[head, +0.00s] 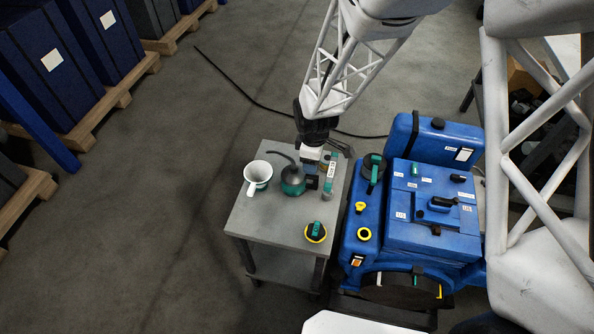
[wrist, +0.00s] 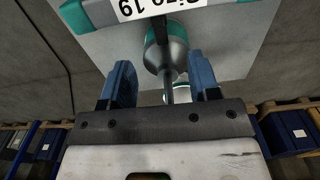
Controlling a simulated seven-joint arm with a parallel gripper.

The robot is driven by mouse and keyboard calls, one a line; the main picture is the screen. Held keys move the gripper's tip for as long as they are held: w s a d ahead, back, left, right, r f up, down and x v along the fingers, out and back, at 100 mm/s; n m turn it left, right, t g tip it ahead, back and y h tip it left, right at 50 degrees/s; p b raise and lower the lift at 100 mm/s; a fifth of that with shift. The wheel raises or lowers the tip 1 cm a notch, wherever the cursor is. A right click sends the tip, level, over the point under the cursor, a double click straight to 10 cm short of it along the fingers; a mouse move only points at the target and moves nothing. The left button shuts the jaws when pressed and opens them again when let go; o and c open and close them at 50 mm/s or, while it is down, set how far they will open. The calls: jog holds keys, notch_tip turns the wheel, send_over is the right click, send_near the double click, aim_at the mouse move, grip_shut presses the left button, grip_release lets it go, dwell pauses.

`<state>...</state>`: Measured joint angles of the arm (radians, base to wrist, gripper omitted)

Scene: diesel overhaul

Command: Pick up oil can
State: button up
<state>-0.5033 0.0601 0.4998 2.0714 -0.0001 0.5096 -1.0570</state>
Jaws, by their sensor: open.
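The oil can (head: 292,184) has a round teal body and a thin dark spout that points up and left. It stands on the grey table in the head view. My gripper (head: 312,178) is just right of it, pointing down. In the wrist view, the two blue fingers (wrist: 162,70) are apart. The can (wrist: 173,52) shows beyond them, in the gap between them, with its spout toward the camera. Nothing is clamped. I cannot tell whether a finger touches the can.
The grey table (head: 262,228) also holds a white funnel-like cup (head: 259,173) on the left, a yellow-rimmed black-and-teal part (head: 316,232) in front and a labelled teal-and-white item (head: 330,170) on the right. The "Size 19" label (wrist: 160,8) is close. A blue engine (head: 430,215) stands right.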

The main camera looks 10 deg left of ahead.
aim_at(311, 176)
jog(key=shift+a+f, duration=0.15)
jog(key=shift+f, duration=0.05)
jog(key=shift+f, duration=1.25)
jog(key=shift+f, duration=0.15)
jog(key=shift+f, duration=2.45)
jog(key=shift+c, duration=0.5)
grip_shut()
